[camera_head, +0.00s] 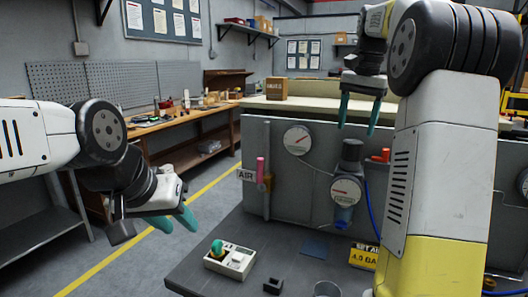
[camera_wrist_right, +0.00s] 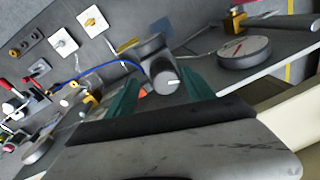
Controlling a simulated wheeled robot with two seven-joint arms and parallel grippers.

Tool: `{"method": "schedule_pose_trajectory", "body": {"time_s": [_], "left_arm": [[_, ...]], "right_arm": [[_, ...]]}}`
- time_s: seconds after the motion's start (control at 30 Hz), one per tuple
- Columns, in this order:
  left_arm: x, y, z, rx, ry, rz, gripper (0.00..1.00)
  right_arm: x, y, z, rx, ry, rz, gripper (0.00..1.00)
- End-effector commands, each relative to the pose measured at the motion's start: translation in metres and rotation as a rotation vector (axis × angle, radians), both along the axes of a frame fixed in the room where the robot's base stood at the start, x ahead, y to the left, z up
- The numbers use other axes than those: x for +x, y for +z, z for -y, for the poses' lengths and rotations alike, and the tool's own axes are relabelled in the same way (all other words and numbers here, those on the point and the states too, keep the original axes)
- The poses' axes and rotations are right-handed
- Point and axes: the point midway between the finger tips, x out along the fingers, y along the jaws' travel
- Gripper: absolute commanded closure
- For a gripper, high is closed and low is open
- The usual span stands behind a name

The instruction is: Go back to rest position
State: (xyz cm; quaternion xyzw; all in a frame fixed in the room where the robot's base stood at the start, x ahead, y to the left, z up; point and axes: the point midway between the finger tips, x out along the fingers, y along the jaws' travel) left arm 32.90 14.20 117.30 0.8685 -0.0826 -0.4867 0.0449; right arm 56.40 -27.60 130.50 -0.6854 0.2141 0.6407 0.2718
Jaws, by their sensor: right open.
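My right gripper (camera_head: 358,117) is open and empty, raised in front of the upper part of the grey panel (camera_head: 222,150). Its two teal fingers are well apart. In the right wrist view the dark regulator knob (camera_wrist_right: 165,82) shows between the fingers, with a gap in depth I cannot judge. In the head view the knob (camera_head: 351,152) sits above the regulator gauge (camera_head: 346,190) and is clear of the gripper. My left gripper (camera_head: 177,220) hangs over the floor left of the bench, its teal fingers apart and nothing between them.
A round gauge (camera_head: 297,140), a pink-handled valve (camera_head: 260,170) and a red handle (camera_head: 380,156) are on the panel. Left floor is free.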

Motion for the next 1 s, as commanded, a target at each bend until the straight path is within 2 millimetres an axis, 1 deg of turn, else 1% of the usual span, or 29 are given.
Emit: {"method": "schedule_pose_trajectory", "body": {"time_s": [0.03,0.17,0.27,0.3,0.37,0.4,0.47,0.5,0.6,0.7,0.8,0.9,1.0], "left_arm": [[0.000,0.000,0.000,0.000,0.000,0.000,0.64],[0.000,0.000,0.000,0.000,0.000,0.000,0.64],[0.000,0.000,0.000,0.000,0.000,0.000,0.64],[0.000,0.000,0.000,0.000,0.000,0.000,0.64],[0.000,0.000,0.000,0.000,0.000,0.000,0.64],[0.000,0.000,0.000,0.000,0.000,0.000,0.64],[0.000,0.000,0.000,0.000,0.000,0.000,0.64],[0.000,0.000,0.000,0.000,0.000,0.000,0.64],[0.000,0.000,0.000,0.000,0.000,0.000,0.64],[0.000,0.000,0.000,0.000,0.000,0.000,0.64],[0.000,0.000,0.000,0.000,0.000,0.000,0.64],[0.000,0.000,0.000,0.000,0.000,0.000,0.64],[0.000,0.000,0.000,0.000,0.000,0.000,0.64]], "right_arm": [[-0.017,0.001,-0.007,0.017,0.045,0.036,0.38],[-0.054,-0.006,-0.028,0.037,0.174,0.132,0.38],[-0.084,-0.016,-0.047,0.039,0.273,0.206,0.38],[-0.097,-0.022,-0.055,0.037,0.313,0.236,0.38],[-0.117,-0.032,-0.068,0.030,0.372,0.279,0.38],[-0.130,-0.039,-0.076,0.023,0.412,0.309,0.38],[-0.151,-0.052,-0.089,0.009,0.471,0.351,0.38],[-0.164,-0.062,-0.096,-0.003,0.508,0.379,0.38],[-0.193,-0.086,-0.113,-0.034,0.591,0.440,0.38],[-0.215,-0.108,-0.124,-0.065,0.655,0.485,0.38],[-0.229,-0.124,-0.131,-0.087,0.695,0.513,0.38],[-0.234,-0.131,-0.134,-0.099,0.713,0.527,0.38],[-0.236,-0.133,-0.134,-0.101,0.719,0.530,0.38]]}}
